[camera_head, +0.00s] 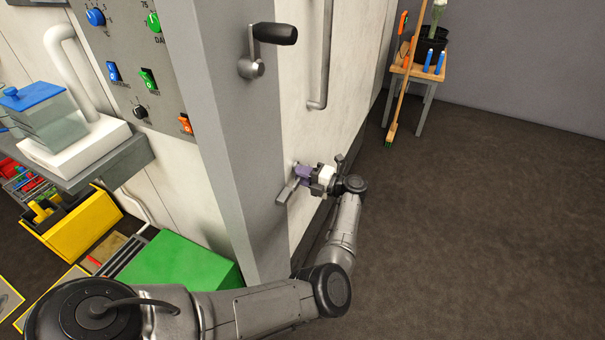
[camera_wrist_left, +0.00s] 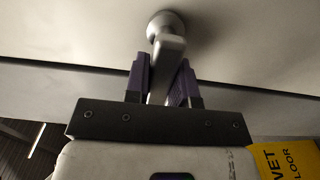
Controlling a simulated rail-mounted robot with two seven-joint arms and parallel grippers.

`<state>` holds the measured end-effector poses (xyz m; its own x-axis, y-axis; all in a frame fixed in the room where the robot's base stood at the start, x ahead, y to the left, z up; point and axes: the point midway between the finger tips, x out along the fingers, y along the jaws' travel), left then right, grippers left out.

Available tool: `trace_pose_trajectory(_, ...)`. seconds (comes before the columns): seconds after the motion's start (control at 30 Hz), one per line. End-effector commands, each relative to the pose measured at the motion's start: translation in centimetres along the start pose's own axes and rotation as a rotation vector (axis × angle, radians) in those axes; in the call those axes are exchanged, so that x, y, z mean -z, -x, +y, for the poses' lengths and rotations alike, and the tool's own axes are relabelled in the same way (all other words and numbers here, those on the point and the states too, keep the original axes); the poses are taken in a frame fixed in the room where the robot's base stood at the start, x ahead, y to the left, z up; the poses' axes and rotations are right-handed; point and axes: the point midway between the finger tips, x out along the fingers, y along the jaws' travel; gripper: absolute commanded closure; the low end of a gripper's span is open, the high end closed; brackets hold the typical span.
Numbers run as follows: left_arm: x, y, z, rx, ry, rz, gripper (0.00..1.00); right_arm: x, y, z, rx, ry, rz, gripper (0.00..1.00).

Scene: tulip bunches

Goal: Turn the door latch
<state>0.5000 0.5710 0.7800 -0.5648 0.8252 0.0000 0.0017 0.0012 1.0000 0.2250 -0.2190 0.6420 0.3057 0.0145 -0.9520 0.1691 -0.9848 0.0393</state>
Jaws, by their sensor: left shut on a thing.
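The door latch (camera_head: 287,191) is a grey metal lever low on the white door (camera_head: 300,110), beside the grey post. In the left wrist view, the latch (camera_wrist_left: 168,50) has a round silver hub, and its lever runs between my purple fingers. My left gripper (camera_head: 303,172) is shut on the lever, one finger on each side of it. The fingers hide part of the lever in the head view. My right gripper is in neither view.
A black-gripped crank (camera_head: 272,34) and a long vertical handle (camera_head: 323,60) are above the latch. A green box (camera_head: 175,262) and yellow bin (camera_head: 80,222) stand left. A small wooden table (camera_head: 420,72) stands at the back. The floor right is clear.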

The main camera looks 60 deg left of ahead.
Motion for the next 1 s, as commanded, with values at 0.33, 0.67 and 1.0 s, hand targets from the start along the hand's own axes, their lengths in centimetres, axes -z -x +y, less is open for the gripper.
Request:
trace_pose_trajectory(0.33,0.00,0.00,0.08,-0.001,-0.018,0.001,1.00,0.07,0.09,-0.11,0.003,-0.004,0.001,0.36)
trace_pose_trajectory(0.67,0.00,0.00,0.07,-0.001,-0.015,0.001,0.57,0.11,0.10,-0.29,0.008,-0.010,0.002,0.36)
trace_pose_trajectory(1.0,-0.02,0.21,0.05,0.000,-0.014,0.000,0.51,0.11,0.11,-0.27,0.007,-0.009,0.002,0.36)
